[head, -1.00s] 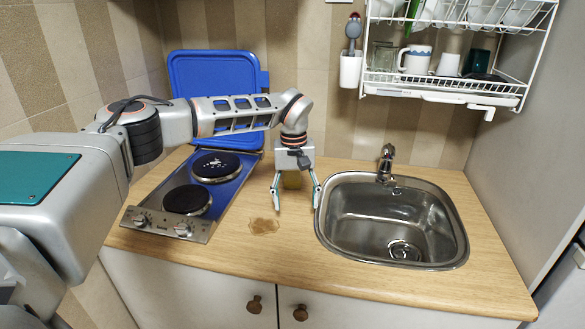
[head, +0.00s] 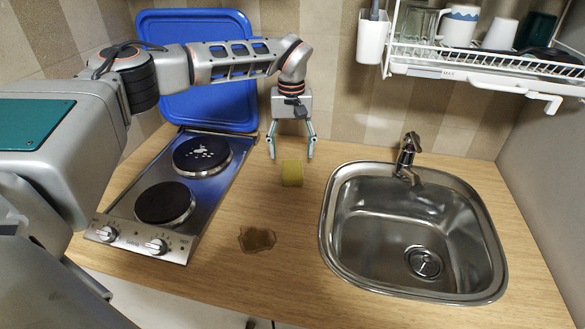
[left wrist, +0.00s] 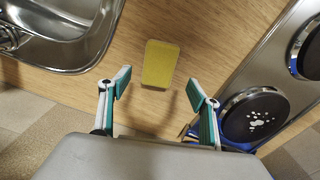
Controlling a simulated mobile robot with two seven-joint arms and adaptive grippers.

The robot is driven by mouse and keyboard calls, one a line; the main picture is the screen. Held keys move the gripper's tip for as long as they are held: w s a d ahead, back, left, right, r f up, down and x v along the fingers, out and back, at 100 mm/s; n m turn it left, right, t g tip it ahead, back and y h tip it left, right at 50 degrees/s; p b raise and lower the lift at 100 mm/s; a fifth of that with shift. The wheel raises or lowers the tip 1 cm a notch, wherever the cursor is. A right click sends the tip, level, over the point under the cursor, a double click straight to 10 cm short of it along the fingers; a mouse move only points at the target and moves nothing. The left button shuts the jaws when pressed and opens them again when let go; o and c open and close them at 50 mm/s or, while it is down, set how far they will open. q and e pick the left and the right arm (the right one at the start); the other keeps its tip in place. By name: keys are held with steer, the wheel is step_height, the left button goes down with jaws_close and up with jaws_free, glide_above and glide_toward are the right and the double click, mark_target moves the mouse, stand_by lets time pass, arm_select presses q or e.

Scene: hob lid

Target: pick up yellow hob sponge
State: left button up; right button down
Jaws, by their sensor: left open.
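The yellow sponge (head: 292,174) stands on the wooden counter between the hob and the sink. It also shows in the left wrist view (left wrist: 160,64), ahead of the fingertips and roughly between them. My left gripper (head: 292,155) is open and empty, just behind and above the sponge in the head view, apart from it. Its two fingers show spread in the left wrist view (left wrist: 157,90). My right gripper is not in view.
The two-plate hob (head: 180,190) is left of the sponge, with white marks on its rear plate. The blue lid (head: 205,105) stands behind it. The steel sink (head: 335,245) is to the right. A brown stain (head: 257,239) lies in front. A dish rack (head: 470,60) hangs upper right.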

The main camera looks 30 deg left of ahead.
mark_target(292, 168)
arm_select(q)
steer(key=shift+s+d+f, duration=0.1)
steer(key=shift+s+f, duration=0.05)
steer(key=shift+f, duration=0.75)
step_height(292, 168, down, 5)
steer(key=shift+p, duration=0.3)
steer(key=c, duration=1)
